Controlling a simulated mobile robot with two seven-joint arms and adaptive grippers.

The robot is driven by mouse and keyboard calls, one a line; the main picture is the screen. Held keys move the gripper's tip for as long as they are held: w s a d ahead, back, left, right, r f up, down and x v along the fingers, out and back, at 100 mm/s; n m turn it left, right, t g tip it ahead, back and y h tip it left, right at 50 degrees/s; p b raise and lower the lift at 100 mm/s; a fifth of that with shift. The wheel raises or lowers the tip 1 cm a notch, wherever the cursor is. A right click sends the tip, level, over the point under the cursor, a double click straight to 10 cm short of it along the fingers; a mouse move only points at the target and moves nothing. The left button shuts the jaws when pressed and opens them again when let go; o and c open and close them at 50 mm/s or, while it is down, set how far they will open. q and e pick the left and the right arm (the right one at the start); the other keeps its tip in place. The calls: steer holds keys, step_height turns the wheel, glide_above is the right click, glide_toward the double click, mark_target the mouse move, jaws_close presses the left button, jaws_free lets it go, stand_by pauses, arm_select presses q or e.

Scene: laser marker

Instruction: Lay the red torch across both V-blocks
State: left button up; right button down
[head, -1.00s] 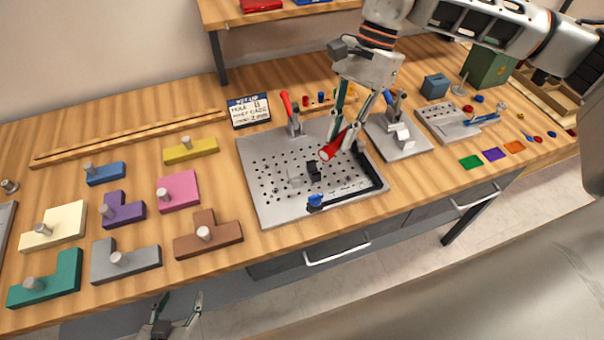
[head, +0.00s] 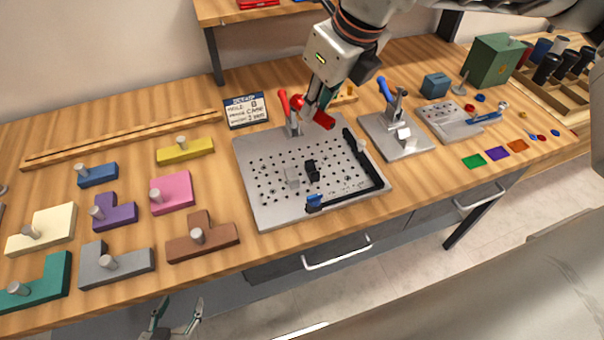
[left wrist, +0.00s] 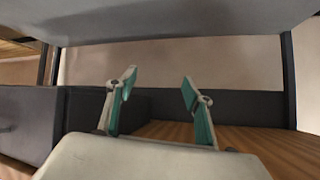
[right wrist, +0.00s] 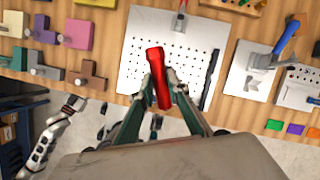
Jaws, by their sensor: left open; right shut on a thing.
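The red torch (head: 323,119) is held in my right gripper (head: 311,106), above the back edge of the perforated metal plate (head: 262,205). In the right wrist view the torch (right wrist: 157,75) sits between the two fingertips (right wrist: 160,94). The torch is clear of both. My left gripper (head: 176,320) is open and empty, low in front of the bench; its spread fingers also show in the left wrist view (left wrist: 160,95).
A red-handled clamp (head: 293,122) stands at the plate's back edge, close to the torch. A blue-handled clamp (head: 395,115) stands to the right. Coloured knobbed shapes fill the left side.

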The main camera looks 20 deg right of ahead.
steer(key=m, duration=0.2)
steer(key=a+r+m+h, duration=0.1)
steer(key=m, duration=0.1)
steer(key=m+h+b, duration=0.1)
steer(key=m, duration=0.1)
steer(key=shift+w+a+r+t, duration=0.15)
steer(key=shift+w+r+t, duration=0.1)
steer(key=shift+w+t, duration=0.05)
steer(key=f+m+g+h+b, duration=0.1)
steer(key=f+m, duration=0.4)
steer(key=a+f+m+g+h, duration=0.1)
steer(key=f+m, duration=0.4)
steer(key=m, duration=0.1)
steer(key=f+m+g+h+b, duration=0.1)
steer(key=f+m+g, duration=0.1)
steer(key=f+m, duration=0.3)
steer(key=shift+w+a+f+m+h+b, duration=0.3)
steer(key=shift+a+f+h+b, duration=0.1)
steer(key=shift+f, duration=0.3)
steer(key=shift+f, duration=0.45)
steer(key=shift+f+b, duration=0.1)
steer(key=shift+b, duration=0.2)
